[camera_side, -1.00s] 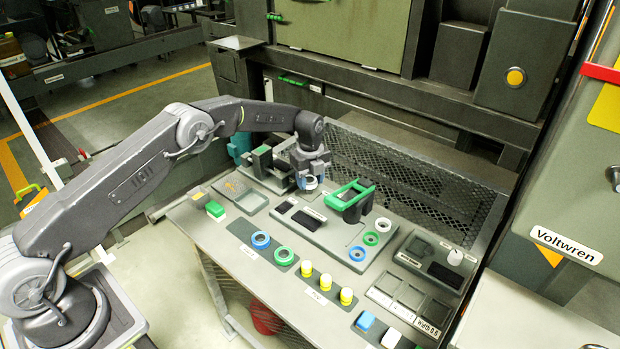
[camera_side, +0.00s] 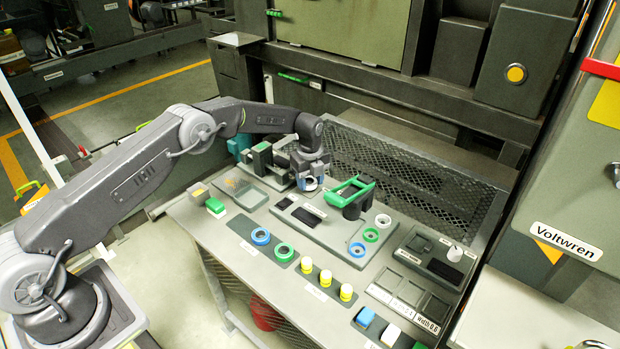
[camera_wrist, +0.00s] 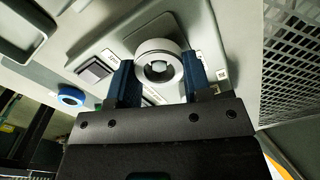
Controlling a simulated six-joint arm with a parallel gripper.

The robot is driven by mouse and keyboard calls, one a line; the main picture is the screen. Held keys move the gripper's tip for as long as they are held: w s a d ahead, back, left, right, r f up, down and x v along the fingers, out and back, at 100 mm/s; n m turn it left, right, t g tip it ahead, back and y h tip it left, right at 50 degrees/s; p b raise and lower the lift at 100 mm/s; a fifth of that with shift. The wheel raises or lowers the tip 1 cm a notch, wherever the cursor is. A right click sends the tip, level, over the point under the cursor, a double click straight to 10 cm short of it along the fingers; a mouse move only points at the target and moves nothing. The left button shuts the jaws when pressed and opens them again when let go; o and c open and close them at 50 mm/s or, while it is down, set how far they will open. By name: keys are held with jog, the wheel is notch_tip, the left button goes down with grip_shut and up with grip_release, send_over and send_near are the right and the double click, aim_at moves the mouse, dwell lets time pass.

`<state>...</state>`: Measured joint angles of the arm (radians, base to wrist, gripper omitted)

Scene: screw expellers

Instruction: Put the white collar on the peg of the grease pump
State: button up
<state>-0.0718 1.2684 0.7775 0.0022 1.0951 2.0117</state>
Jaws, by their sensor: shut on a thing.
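My gripper (camera_side: 309,177) is over the back part of the workbench, pointing down. It is shut on the white collar (camera_side: 311,187), which shows below the jaws. In the wrist view the white collar (camera_wrist: 152,46) sits between the two dark blue fingers of my gripper (camera_wrist: 160,68), its hole facing the camera. A pale shape shows inside the hole with dark around it; I cannot tell whether it is a peg top within the collar or something below. The grease pump and its peg cannot be made out with certainty.
A green-handled stand (camera_side: 352,193) rises just right of my gripper. A blue ring (camera_side: 261,236), a green ring (camera_side: 284,252) and several yellow-topped cylinders (camera_side: 326,279) are nearer the front. A mesh guard (camera_side: 410,180) stands behind.

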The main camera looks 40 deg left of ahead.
jog(key=shift+f, duration=0.5)
dwell(0.9)
jog(key=o, duration=1.4)
jog(key=shift+o, duration=0.2)
jog(key=shift+r, duration=4.45)
